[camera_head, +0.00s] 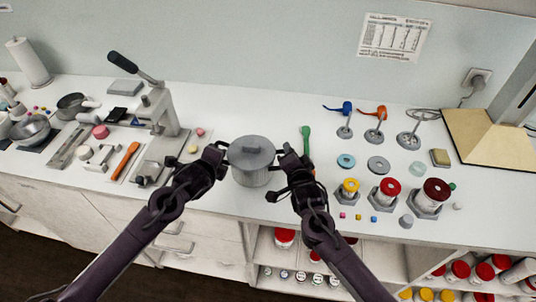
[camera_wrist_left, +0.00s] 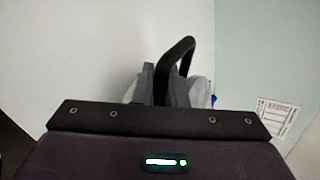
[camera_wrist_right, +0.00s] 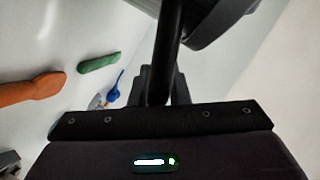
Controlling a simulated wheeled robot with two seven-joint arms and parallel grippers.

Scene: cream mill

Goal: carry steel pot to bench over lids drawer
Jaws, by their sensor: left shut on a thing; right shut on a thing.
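The steel pot (camera_head: 251,160) is a grey lidded cylinder, upright, near the front middle of the white bench (camera_head: 240,127). My left gripper (camera_head: 220,155) is at its left side, shut on a black handle (camera_wrist_left: 180,58) that shows in the left wrist view. My right gripper (camera_head: 285,160) is at its right side, shut on the other black handle (camera_wrist_right: 167,42), with part of the pot's dark body above it in the right wrist view. I cannot tell whether the pot's base touches the bench. Drawer fronts (camera_head: 205,235) run below the bench to the left; which holds lids cannot be told.
A lever press (camera_head: 160,108) stands left of the pot. A green-handled tool (camera_head: 305,138) lies close on the right. Red and yellow-topped jars (camera_head: 387,190) and metal rings (camera_head: 378,164) sit further right. An open shelf (camera_head: 335,262) with jars is below.

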